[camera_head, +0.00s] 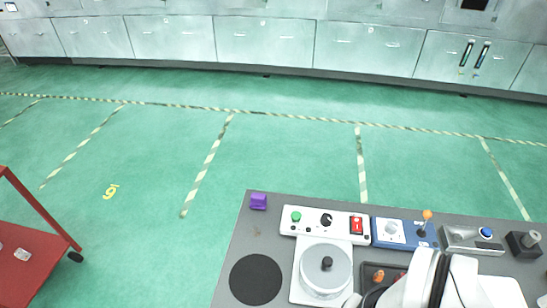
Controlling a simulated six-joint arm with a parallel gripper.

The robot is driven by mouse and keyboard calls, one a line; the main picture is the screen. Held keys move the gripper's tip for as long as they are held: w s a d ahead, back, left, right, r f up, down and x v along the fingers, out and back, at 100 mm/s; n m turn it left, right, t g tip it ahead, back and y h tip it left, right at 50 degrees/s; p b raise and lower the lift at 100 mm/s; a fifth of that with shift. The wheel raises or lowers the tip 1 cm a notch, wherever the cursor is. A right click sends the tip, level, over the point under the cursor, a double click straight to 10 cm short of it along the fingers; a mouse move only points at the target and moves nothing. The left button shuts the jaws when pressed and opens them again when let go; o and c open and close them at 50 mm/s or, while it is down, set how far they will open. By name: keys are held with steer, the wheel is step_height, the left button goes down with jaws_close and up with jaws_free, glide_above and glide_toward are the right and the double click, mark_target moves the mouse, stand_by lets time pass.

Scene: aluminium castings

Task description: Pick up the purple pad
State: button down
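The purple pad (258,201) is a small purple block. It sits on the dark grey table top near the far left corner, close to the far edge. Nothing covers it and nothing touches it from above. White and black parts of my arm show at the bottom right of the view, well to the right of the pad and nearer to me. I cannot make out the fingers of my gripper in this view.
The grey table (262,240) holds a white control box (309,222), a blue box with an orange-tipped lever (390,233), a round silver plate (326,268) and a black disc (256,279). A red cart (22,262) stands at left. The table around the pad is clear.

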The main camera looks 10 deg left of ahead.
steer(key=c, duration=1.5)
jaws_free()
steer(key=shift+c, duration=0.2)
steer(key=o, duration=1.5)
steer(key=n+t+h, duration=0.2)
steer(key=n+t, duration=0.3)
steer(key=n, duration=0.1)
glide_above(258, 197)
steer(key=s, duration=0.6)
step_height(258, 197, down, 6)
steer(key=shift+s+d+f, duration=0.15)
steer(key=shift+d+f, duration=0.1)
steer(key=shift+d, duration=0.15)
steer(key=x, duration=1)
steer(key=a+x, duration=0.1)
steer(key=x, duration=0.4)
steer(key=shift+a+f, duration=0.1)
steer(key=shift+f, duration=0.1)
